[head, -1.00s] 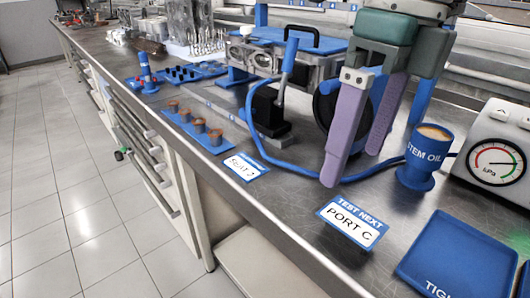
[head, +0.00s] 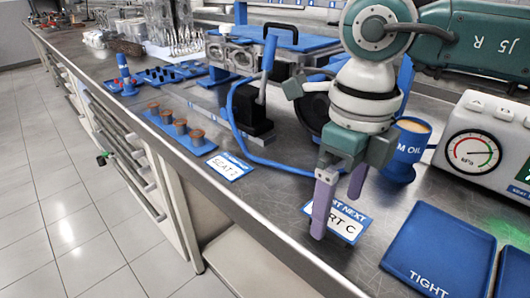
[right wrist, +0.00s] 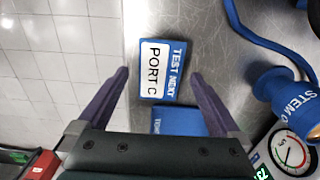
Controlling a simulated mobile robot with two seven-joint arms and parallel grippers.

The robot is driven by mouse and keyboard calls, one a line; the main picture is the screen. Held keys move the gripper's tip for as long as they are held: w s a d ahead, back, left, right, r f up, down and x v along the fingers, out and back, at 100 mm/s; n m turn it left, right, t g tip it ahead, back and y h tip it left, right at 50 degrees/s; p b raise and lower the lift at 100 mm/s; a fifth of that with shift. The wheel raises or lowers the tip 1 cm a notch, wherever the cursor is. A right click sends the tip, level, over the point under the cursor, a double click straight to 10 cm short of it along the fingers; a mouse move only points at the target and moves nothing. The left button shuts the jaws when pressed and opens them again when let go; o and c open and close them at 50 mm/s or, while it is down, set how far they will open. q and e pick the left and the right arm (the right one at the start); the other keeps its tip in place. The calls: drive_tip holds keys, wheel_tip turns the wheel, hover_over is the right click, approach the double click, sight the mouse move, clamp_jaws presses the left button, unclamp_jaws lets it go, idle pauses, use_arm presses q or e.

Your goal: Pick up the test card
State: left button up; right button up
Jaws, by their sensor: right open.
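The test card (head: 350,222), a white label reading PORT C with a blue TEST NEXT band, lies flat on the metal bench. In the head view my right gripper (head: 337,212) hangs over it and covers its left part. The gripper's purple fingers are open and empty. In the right wrist view the card (right wrist: 153,72) shows whole, framed between the two fingertips with space on both sides. I cannot tell how far the fingertips are above the bench. My left gripper is not in view.
A blue TIGHT tray (head: 440,250) lies to the right. The blue oil cup (head: 404,152) and the gauge box (head: 465,175) stand behind. A SEAT 2 card (head: 229,167) and a blue hose (head: 265,158) are to the left. The bench's front edge is close.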

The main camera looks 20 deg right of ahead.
drive_tip(key=c, duration=1.3)
drive_tip(key=shift+r, duration=0.1)
drive_tip(key=shift+c, duration=0.2)
